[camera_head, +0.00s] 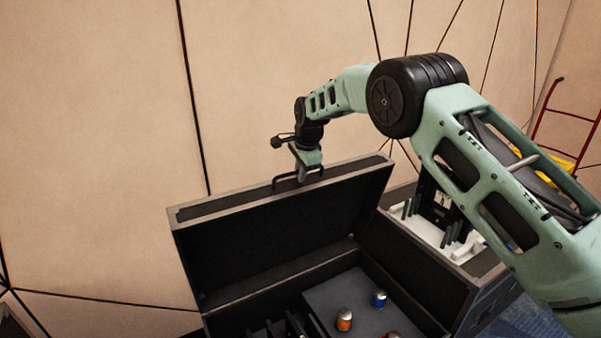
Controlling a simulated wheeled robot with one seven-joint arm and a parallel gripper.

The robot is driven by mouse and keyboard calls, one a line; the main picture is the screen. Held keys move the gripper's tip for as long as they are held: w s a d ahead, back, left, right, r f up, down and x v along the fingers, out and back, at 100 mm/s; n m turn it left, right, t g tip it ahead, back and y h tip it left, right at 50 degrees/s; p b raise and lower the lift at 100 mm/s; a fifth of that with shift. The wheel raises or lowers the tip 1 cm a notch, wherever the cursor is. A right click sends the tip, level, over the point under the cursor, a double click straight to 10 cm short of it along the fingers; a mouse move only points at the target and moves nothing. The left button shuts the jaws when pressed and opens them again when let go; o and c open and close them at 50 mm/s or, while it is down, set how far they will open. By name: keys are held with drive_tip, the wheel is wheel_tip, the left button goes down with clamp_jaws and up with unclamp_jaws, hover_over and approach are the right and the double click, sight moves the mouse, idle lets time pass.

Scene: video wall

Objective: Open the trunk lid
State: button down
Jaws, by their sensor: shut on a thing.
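The black trunk (445,288) stands low in the view with its lid (270,232) raised, tilted up at the back, so the dark inner side faces me. A black handle (285,183) sits on the lid's upper edge. My gripper (302,176) is at this handle and shut on it. The fingertips are small here and partly hidden by the lid's edge. Inside the trunk are an orange can (344,319), a blue can (379,298) and a red can at the bottom edge, partly cut off.
A second case (440,230) with white and black contents stands right of the trunk, below my arm. A red hand truck (565,125) with a yellow part is at the far right. A beige panelled wall (90,130) rises close behind the lid.

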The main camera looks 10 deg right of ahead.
drive_tip(key=shift+d+f, duration=0.1)
drive_tip(key=shift+f, duration=0.05)
drive_tip(key=c, duration=1.6)
unclamp_jaws()
drive_tip(key=shift+o, duration=0.2)
drive_tip(key=b+v, duration=0.3)
drive_tip(key=v, duration=1.4)
drive_tip(key=shift+r, duration=0.25)
